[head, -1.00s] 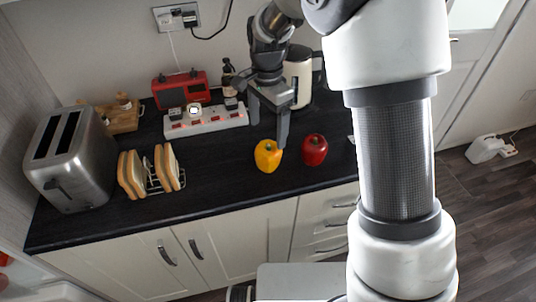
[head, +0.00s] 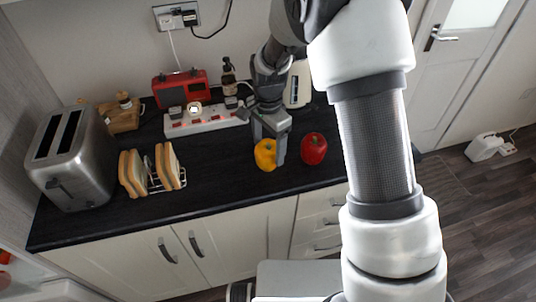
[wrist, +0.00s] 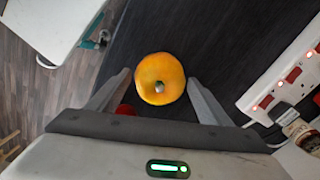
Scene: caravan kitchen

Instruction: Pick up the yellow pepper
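The yellow pepper (head: 265,155) stands on the dark worktop (head: 225,180), left of a red pepper (head: 314,149). My gripper (head: 268,150) is lowered over the yellow pepper with its fingers pointing down. In the wrist view the yellow pepper (wrist: 160,79) shows stem-up, just ahead of and between the two spread fingers (wrist: 158,92). A gap shows on each side of it, so my gripper is open and holds nothing.
A white socket strip (head: 205,121) and a red radio (head: 181,89) stand behind. A toast rack with bread slices (head: 168,167) and a steel toaster (head: 70,160) are to the left. A cream kettle (head: 298,85) stands behind my gripper. Worktop between rack and pepper is clear.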

